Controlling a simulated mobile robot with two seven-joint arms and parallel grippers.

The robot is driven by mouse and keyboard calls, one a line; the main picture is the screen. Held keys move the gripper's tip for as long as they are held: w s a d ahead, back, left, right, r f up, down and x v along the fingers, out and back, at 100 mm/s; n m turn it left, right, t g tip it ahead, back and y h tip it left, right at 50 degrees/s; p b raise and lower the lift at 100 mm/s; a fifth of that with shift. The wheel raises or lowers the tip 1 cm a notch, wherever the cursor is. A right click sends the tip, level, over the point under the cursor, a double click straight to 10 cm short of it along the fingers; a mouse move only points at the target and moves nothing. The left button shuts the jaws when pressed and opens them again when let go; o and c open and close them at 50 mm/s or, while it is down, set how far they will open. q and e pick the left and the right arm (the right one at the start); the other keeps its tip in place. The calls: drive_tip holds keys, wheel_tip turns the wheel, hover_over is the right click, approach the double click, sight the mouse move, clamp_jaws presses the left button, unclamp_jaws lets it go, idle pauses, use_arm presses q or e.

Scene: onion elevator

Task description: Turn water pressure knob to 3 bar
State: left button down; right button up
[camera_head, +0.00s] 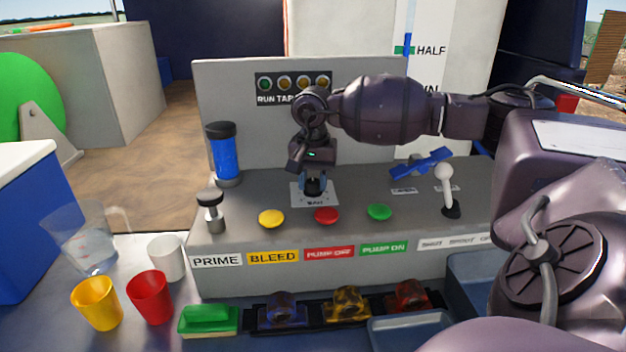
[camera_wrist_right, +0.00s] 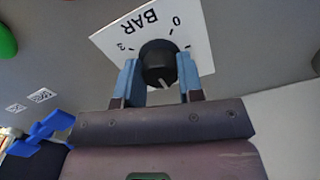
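The water pressure knob (camera_wrist_right: 159,62) is black and round, on a white plate (camera_wrist_right: 112,42) marked BAR, with a 0 and a 2 readable. A pale line on the knob points down in the right wrist view, slightly right. My right gripper (camera_wrist_right: 160,72) has its blue fingers close against both sides of the knob and appears shut on it. In the head view my right gripper (camera_head: 313,186) reaches down onto the knob (camera_head: 315,188), which it partly hides. The 3 mark cannot be made out. My left gripper is not in view.
Left of the knob stand a blue cylinder (camera_head: 226,157) and a grey plunger (camera_head: 210,212). Yellow (camera_head: 271,218), red (camera_head: 327,215) and green (camera_head: 379,212) buttons lie in front. A blue valve handle (camera_head: 422,162) and white-knobbed lever (camera_head: 446,188) stand right. Several cups are front left.

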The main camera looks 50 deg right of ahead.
drive_tip(key=shift+c, duration=0.7)
